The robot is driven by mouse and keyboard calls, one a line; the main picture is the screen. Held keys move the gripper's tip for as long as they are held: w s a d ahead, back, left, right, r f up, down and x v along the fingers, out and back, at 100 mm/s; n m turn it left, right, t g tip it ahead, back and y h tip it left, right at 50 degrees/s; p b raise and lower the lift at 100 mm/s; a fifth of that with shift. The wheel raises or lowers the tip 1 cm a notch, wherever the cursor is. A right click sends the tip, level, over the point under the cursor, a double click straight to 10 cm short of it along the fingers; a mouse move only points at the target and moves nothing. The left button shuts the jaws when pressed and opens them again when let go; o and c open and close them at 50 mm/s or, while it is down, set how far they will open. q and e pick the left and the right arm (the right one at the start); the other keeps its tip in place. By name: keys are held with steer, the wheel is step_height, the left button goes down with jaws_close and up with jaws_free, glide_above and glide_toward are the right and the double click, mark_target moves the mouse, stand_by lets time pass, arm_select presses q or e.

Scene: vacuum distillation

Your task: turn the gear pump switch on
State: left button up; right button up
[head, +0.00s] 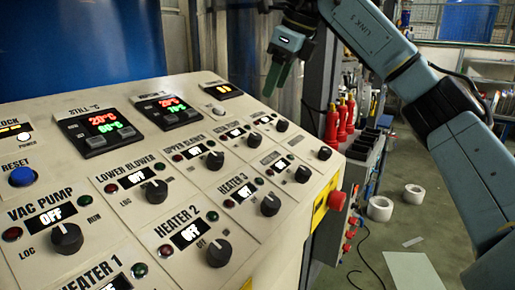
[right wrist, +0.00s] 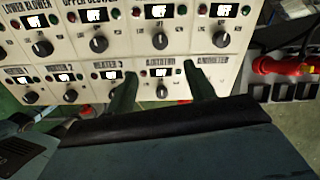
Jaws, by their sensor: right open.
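The cream control panel (head: 130,230) carries rows of black rotary knobs, each under a small display and a red and a green lamp. The readable displays say OFF. I cannot read which label is the gear pump's; the far labels are too small or blurred. My right gripper (head: 277,80) is above the panel's far end, fingers pointing down, apart from the knobs. In the right wrist view its two green fingers (right wrist: 161,92) are spread wide and empty. A black knob (right wrist: 162,91) of the lower row appears between them. My left gripper is not in view.
A blue reset button (head: 22,176) and red-green temperature displays (head: 103,124) sit on the panel. A red button (head: 337,200) sticks out at its right edge. Red bottles (head: 341,120) stand behind it. White rolls (head: 380,208) lie on the floor at right.

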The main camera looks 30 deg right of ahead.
mark_target(256, 136)
steer(key=b+x, duration=0.1)
steer(key=x, duration=1.3)
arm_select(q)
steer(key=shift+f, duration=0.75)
